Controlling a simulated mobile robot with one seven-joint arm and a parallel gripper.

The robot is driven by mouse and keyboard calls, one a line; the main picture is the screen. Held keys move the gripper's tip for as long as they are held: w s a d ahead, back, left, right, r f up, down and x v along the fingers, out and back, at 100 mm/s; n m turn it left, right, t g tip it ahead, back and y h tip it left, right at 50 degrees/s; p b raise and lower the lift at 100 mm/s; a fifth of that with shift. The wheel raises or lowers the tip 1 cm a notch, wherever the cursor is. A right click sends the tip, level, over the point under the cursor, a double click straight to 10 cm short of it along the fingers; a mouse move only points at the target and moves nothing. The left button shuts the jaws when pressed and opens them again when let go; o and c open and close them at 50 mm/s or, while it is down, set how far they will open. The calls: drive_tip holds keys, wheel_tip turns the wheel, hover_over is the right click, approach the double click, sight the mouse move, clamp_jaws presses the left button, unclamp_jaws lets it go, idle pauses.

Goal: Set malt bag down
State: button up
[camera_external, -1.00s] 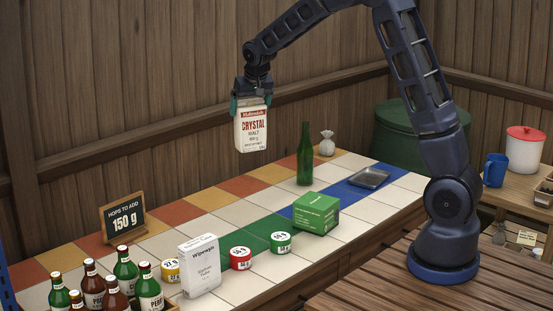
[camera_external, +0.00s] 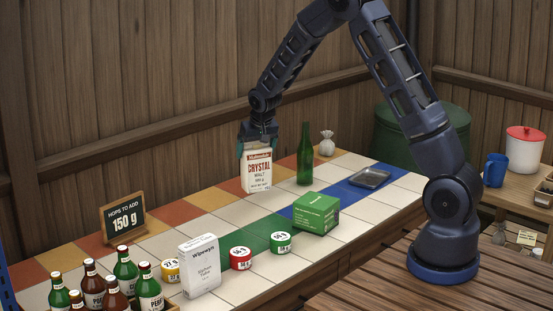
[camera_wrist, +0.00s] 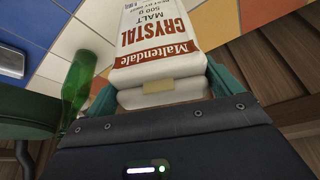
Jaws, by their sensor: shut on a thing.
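The malt bag (camera_external: 257,172), white with a red band and the word CRYSTAL, is upright at the back of the tiled counter (camera_external: 210,226). Its base appears at the tile surface; I cannot tell whether it touches. My gripper (camera_external: 258,147) points down and is shut on the bag's top. In the wrist view the malt bag (camera_wrist: 160,45) sits between the teal fingers of my gripper (camera_wrist: 160,92).
A green bottle (camera_external: 304,160) stands close to the bag's right. A hops sign (camera_external: 124,219) stands left. Tiles between sign and bag are clear.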

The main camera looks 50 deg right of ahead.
sight(256, 164)
drive_tip(key=shift+f, duration=2.7)
drive_tip(key=o, duration=1.5)
drive_tip(key=shift+f, duration=0.15)
